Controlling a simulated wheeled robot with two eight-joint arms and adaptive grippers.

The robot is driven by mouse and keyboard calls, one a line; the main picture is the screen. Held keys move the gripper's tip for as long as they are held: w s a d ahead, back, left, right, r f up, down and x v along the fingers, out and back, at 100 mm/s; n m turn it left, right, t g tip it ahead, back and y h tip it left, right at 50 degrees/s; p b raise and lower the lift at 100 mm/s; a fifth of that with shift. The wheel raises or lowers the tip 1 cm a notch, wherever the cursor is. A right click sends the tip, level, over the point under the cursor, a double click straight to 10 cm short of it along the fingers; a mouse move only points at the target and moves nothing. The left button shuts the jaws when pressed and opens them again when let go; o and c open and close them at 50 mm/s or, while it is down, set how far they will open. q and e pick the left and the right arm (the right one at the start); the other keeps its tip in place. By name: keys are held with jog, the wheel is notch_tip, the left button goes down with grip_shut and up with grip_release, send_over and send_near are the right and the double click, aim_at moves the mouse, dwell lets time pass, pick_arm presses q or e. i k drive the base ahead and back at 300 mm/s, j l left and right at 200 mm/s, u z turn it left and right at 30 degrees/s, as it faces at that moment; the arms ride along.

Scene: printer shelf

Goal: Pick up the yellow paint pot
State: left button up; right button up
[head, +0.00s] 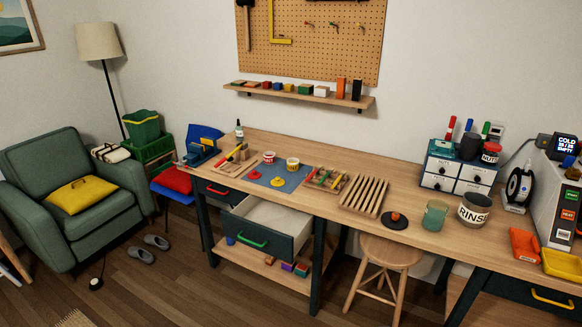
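The yellow paint pot (292,166) is a small pot with yellow at its top and a white label band. It stands upright near the back edge of a blue mat (298,181) on the wooden workbench. A flat yellow disc (277,182), perhaps a lid, lies on the mat just in front of it. A similar red pot (269,158) stands to its left, with a flat red disc (254,175) in front. Neither of my grippers is in view.
A drawer (258,236) is pulled open below the mat. A slotted wooden rack (364,196) and a tray of tools (327,180) lie right of the mat. A rinse jar (474,210) and a green cup (434,216) stand further right. A stool (384,252) is under the bench.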

aim_at(293, 165)
jog(key=z, duration=0.35)
jog(key=i+j+z, duration=0.25)
jog(key=z, duration=0.2)
jog(key=i+j+z, duration=0.45)
jog(key=l, duration=0.1)
